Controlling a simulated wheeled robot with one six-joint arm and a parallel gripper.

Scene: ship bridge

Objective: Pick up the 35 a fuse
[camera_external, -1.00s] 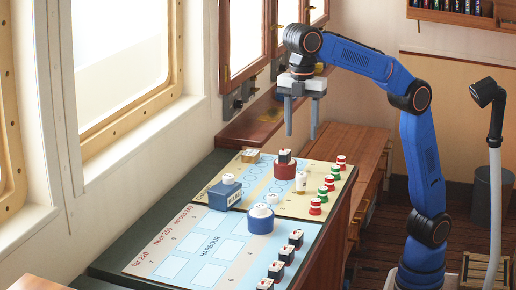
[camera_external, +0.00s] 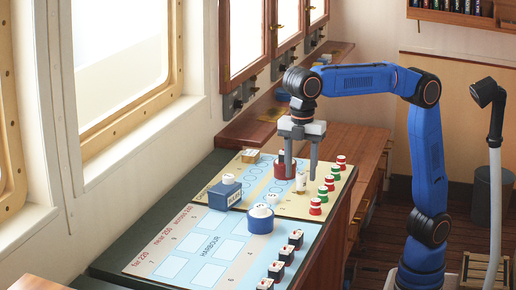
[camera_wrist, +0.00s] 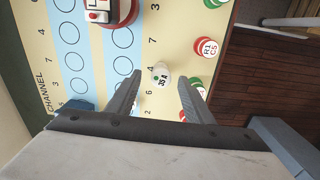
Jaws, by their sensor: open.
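The 35 A fuse is a small cream-white upright piece (camera_external: 301,182) on the yellow part of the chart board. In the wrist view the fuse (camera_wrist: 161,71) shows its top, marked "35 A", with a green dot. My gripper (camera_external: 300,176) is open and points down over the board at the fuse. In the wrist view the fuse appears between the two tips of my gripper (camera_wrist: 160,80), with a gap on each side. I cannot tell whether the tips are level with the fuse or still above it.
Red and green round pieces (camera_external: 323,193) line the board's right edge, close to the fuse. A red round piece (camera_wrist: 122,12) bearing a block stands behind it. A blue block (camera_external: 225,192) and a blue round piece (camera_external: 260,224) stand to the left and front.

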